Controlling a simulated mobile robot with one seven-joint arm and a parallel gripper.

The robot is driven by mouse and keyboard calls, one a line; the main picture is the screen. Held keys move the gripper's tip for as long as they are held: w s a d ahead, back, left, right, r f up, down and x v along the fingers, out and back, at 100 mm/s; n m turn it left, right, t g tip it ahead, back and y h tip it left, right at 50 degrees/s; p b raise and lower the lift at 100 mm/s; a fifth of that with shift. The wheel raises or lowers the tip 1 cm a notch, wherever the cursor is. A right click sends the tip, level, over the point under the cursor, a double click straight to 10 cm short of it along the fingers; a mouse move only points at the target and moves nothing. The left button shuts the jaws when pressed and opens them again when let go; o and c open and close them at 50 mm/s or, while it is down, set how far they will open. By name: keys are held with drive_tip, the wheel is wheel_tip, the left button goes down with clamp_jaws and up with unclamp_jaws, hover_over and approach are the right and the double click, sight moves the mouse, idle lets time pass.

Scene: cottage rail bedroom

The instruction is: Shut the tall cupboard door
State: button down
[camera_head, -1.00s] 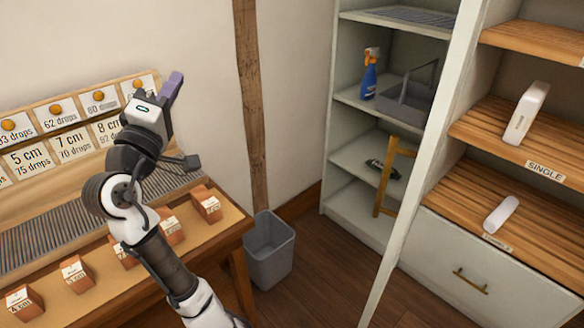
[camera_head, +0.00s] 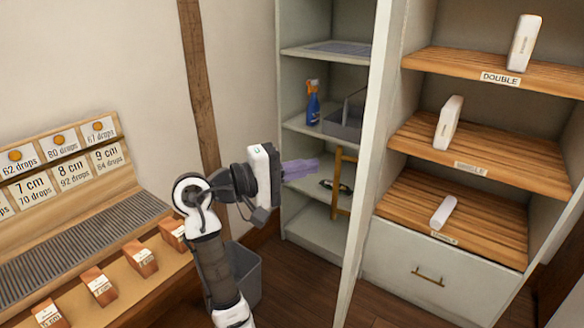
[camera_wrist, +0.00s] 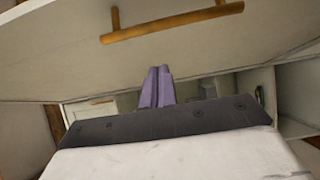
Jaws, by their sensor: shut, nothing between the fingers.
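The tall cupboard (camera_head: 300,136) stands open in the head view, its shelves showing. Its pale door (camera_head: 370,150) stands out towards me and is seen nearly edge-on. A wooden bar handle (camera_head: 338,184) shows at the door's left side. My gripper (camera_head: 316,165) is shut and empty, its purple fingers pointing right towards the handle. In the wrist view the door (camera_wrist: 60,50) spans the top, with the handle (camera_wrist: 170,25) beyond the shut fingertips (camera_wrist: 158,70). A gap shows between fingertips and handle there. Whether the fingers touch the door is unclear.
A blue spray bottle (camera_head: 313,105) and a grey caddy (camera_head: 345,120) sit on a cupboard shelf. Open wooden shelves (camera_head: 470,135) with white devices stand right of the door. A grey bin (camera_head: 245,275) stands below my arm, beside the wooden desk (camera_head: 110,300) at left.

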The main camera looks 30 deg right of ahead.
drive_tip(key=s+d+p, duration=0.1)
drive_tip(key=s+d, duration=0.3)
drive_tip(key=d, duration=0.3)
drive_tip(key=shift+p, duration=0.35)
